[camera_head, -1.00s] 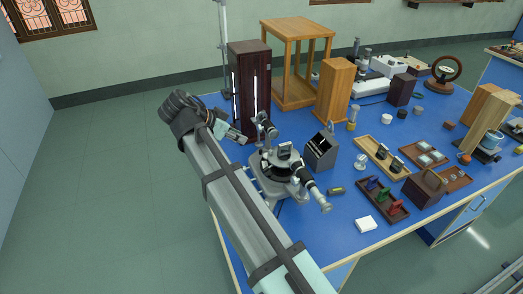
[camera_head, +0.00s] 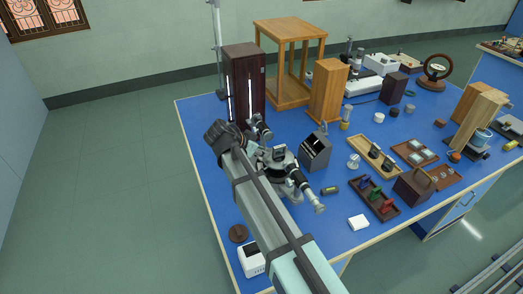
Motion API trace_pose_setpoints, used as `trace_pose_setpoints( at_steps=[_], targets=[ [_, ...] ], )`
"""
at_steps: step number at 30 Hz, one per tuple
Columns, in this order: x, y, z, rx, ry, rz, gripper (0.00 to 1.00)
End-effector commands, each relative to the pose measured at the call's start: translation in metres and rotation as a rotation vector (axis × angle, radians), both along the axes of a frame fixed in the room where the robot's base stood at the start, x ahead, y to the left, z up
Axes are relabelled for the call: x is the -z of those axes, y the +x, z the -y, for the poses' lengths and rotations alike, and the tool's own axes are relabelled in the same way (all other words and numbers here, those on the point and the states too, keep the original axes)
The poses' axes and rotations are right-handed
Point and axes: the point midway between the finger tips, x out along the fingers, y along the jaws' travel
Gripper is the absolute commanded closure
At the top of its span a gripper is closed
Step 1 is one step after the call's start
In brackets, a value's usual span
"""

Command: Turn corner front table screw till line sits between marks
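The spectrometer (camera_head: 286,162) stands near the front left of the blue bench, with its round table in the middle and a telescope tube (camera_head: 313,199) pointing toward the front right. My arm crosses in front of its left side and hides part of its base. My gripper (camera_head: 256,132) is at the spectrometer's left rear, close to its upper parts; its fingers cannot be made out. The corner front table screw, its line and the marks are too small or hidden to tell.
A dark tall lamp housing (camera_head: 243,85) stands just behind my gripper. A white meter (camera_head: 251,259) and a brown disc (camera_head: 238,233) lie at the bench's front left. A tray of coloured pieces (camera_head: 375,196) is at right.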

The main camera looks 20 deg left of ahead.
Motion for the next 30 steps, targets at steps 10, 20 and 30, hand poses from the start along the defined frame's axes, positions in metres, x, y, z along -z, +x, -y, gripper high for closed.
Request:
trace_pose_setpoints(
  at_steps=[10, 20, 30],
  targets=[
    [0.0025, 0.0016, 0.0011, 0.0, 0.0, 0.0, 0.79],
    [0.0025, 0.0013, 0.0013, -0.004, -0.001, 0.0, 1.0],
    [0.0051, -0.001, 0.005, -0.107, 0.001, 0.002, 1.0]
  ],
)
